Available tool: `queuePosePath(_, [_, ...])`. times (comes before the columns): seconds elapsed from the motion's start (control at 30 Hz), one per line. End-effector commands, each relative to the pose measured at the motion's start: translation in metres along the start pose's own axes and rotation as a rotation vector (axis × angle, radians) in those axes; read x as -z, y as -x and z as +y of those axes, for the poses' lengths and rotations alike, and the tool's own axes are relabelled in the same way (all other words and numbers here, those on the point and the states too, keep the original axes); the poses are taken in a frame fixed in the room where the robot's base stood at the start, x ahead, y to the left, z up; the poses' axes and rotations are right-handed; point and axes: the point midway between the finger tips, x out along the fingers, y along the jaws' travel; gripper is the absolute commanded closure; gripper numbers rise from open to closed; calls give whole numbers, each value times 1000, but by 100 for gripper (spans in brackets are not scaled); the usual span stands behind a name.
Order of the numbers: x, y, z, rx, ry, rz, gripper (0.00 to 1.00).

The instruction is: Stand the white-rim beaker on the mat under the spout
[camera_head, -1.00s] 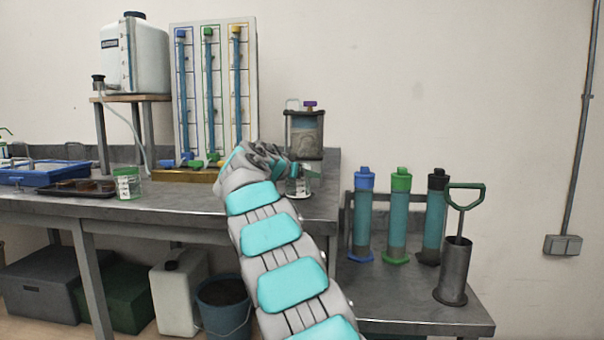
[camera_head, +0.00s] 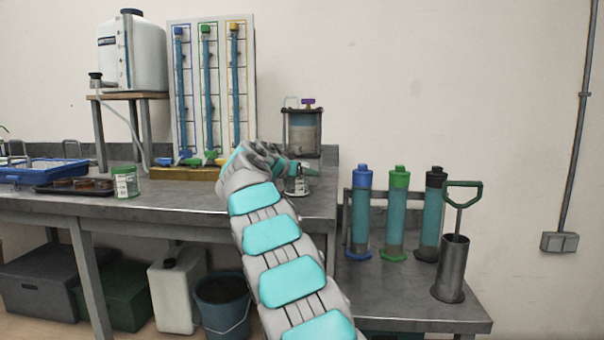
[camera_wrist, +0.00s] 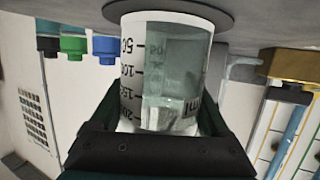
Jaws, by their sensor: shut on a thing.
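The white-rim beaker (camera_wrist: 165,75) is clear with dark volume marks and is held in my gripper. The wrist view is turned over, so its base is at the top and its white rim at the bottom. Its base overlaps a dark round mat (camera_wrist: 222,14); I cannot tell whether they touch. In the head view the beaker (camera_head: 297,186) looks upright, at the bench's right end, in front of and below a vessel (camera_head: 303,133) with a purple tap. My gripper (camera_wrist: 158,125) is shut around it. The spout is not clear in either view.
A green-rim beaker (camera_head: 126,183) stands on the bench left of my arm, beside a dark tray (camera_head: 75,186). The tube panel (camera_head: 208,90) is behind my arm. Capped cylinders (camera_head: 397,215) and a plunger pot (camera_head: 452,270) stand on the lower bench at right.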

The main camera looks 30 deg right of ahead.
Motion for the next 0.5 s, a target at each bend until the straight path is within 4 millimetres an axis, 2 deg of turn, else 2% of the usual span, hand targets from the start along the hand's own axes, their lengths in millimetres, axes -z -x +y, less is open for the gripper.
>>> queuePosePath(0.07, [-2, -1, 0, 0, 0, 0, 74])
queuePosePath(0.1, [-1, 0, 0, 0, 0, 0, 17])
queuePosePath(0.27, [-1, 0, 0, 0, 0, 0, 0])
queuePosePath(0.5, [-1, 0, 0, 0, 0, 0, 0])
